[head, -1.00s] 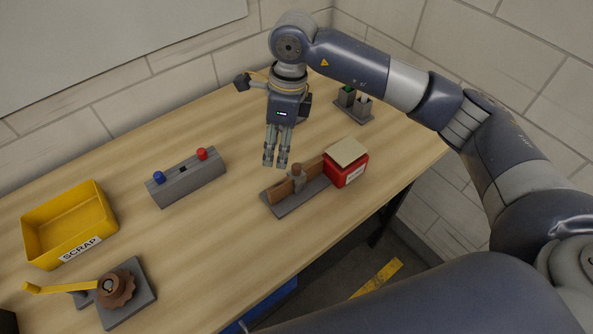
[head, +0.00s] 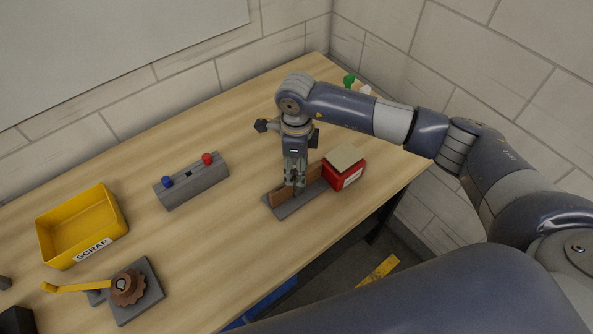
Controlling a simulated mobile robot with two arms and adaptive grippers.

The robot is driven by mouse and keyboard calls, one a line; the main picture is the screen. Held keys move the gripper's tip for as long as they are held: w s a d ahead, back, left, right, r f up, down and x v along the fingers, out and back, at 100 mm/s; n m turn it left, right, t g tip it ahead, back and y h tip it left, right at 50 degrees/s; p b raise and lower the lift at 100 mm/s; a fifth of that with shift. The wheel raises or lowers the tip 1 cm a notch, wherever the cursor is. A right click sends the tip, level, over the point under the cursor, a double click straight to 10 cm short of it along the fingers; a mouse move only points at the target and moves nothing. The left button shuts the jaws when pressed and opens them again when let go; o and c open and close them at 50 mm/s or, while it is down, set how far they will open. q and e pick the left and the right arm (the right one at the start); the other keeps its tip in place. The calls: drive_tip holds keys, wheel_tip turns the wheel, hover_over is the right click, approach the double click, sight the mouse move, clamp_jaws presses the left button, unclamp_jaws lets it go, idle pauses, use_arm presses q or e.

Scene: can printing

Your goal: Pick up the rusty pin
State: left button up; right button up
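My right gripper (head: 294,186) points down at the grey fixture (head: 289,211) with the upright brown plate (head: 283,197). Its fingers are at the middle of this fixture, where a small brown round-topped piece, likely the rusty pin, showed earlier. The fingers now hide that piece, and I cannot tell whether they are closed on it. My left gripper is not in view.
A red box (head: 345,175) with a beige top stands at the fixture's right end. A grey block with blue and red buttons (head: 191,184), a yellow SCRAP bin (head: 107,230) and a brown cogged wheel with a yellow handle (head: 127,287) are further left. The middle front of the table is clear.

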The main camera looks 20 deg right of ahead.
drive_tip(key=shift+f, duration=0.6)
clamp_jaws()
drive_tip(key=shift+r, duration=0.15)
wheel_tip(320, 180, up, 17)
drive_tip(key=shift+r+b, duration=0.15)
drive_tip(key=shift+b, duration=0.3)
idle(0.8)
